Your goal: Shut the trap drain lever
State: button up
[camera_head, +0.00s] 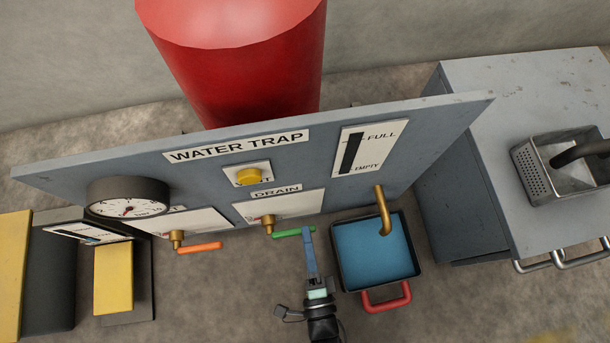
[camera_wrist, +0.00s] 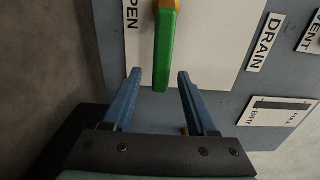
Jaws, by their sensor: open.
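The trap drain lever is a green handle (camera_head: 294,232) on a brass valve below the DRAIN label on the grey panel (camera_head: 350,190). In the head view it points to the right. In the wrist view the green lever (camera_wrist: 164,50) hangs between and just beyond the fingertips, beside the word OPEN. My gripper (camera_head: 307,232) has blue fingers and is at the lever's free end. In the wrist view my gripper (camera_wrist: 159,76) is open, with a gap on both sides of the lever. I cannot tell whether a finger touches it in the head view.
An orange lever (camera_head: 200,247) on another brass valve is to the left, under a gauge (camera_head: 128,198). A blue-filled tray (camera_head: 375,248) with a red handle sits below a brass spout (camera_head: 383,212), right of my gripper. A grey cabinet (camera_head: 470,225) stands at the right.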

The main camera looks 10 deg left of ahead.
jog(key=p+v, duration=0.1)
jog(key=v, duration=0.9)
jog(key=shift+s, duration=0.2)
